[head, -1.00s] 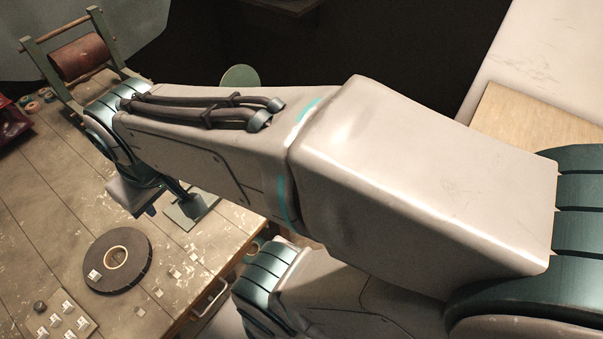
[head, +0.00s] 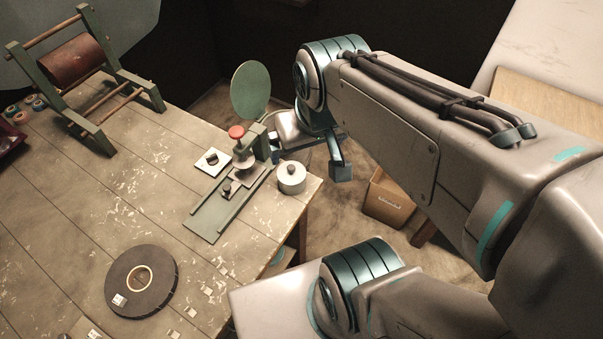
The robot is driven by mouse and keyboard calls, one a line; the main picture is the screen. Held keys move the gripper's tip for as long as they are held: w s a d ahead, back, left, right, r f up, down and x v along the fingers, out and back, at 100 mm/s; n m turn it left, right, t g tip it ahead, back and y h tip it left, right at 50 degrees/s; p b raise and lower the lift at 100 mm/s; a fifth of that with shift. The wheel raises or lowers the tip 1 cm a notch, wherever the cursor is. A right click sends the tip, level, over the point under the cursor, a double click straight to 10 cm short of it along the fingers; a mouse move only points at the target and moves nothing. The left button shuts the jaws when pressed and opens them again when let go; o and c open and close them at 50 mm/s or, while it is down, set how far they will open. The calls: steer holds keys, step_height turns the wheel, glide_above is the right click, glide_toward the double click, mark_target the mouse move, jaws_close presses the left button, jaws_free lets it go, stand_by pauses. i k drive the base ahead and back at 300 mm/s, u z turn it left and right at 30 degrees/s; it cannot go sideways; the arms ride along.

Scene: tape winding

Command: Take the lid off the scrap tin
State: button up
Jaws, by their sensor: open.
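The scrap tin (head: 292,187) appears to be the small pale round tin near the table's right corner. Its lid (head: 284,172) is on, with a small dark knob on top. My gripper (head: 312,163) is open and empty, just behind and right of the tin in the picture. One finger hangs clearly past the table's edge; the other is hard to make out behind the tin and press. I see no contact with the lid, though the gap is hard to judge.
A green press with a red knob (head: 236,132) stands close left of the tin. A round green disc (head: 250,90) rises behind it. A dark reel (head: 142,282) lies on the table (head: 70,190). A cardboard box (head: 388,203) is on the floor to the right.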

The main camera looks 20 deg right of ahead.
mark_target(290, 172)
steer(key=u, duration=3.35)
steer(key=k, duration=1.1)
steer(key=z, duration=2.1)
